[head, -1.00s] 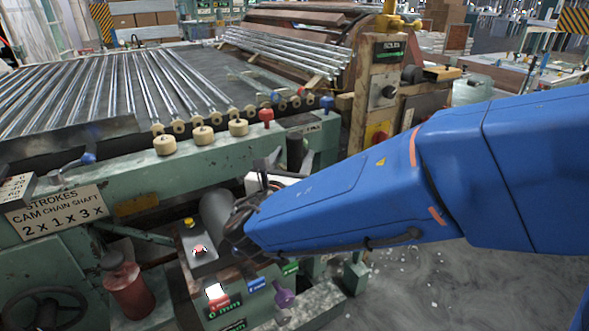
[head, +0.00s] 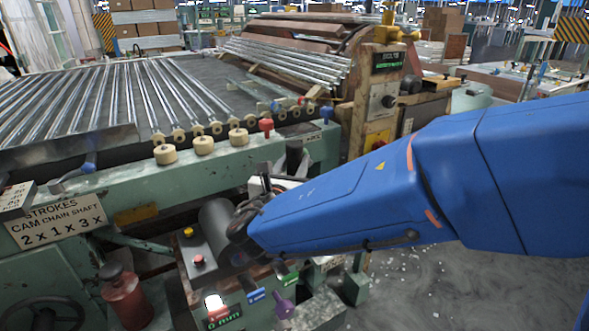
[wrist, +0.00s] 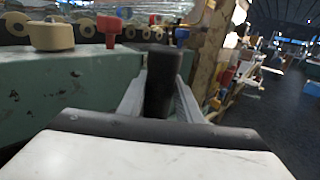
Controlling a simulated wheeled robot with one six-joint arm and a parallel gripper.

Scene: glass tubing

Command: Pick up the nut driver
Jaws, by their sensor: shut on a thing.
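The nut driver, of which I see a dark, upright cylindrical handle (wrist: 160,84), stands between the two pale fingers of my gripper (wrist: 158,98) in the wrist view. The fingers are shut on it from both sides. In the head view my gripper (head: 292,168) is beside the end of the green machine bed, with the dark handle (head: 294,155) between its fingers. The lower part of the driver is hidden by my gripper, so I cannot tell whether it still touches anything below.
A red knob (head: 266,126) and cream rollers (head: 203,145) line the green machine rail (head: 140,180). Below are a button box (head: 205,265) and a purple-handled item (head: 283,308). Open floor lies at right.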

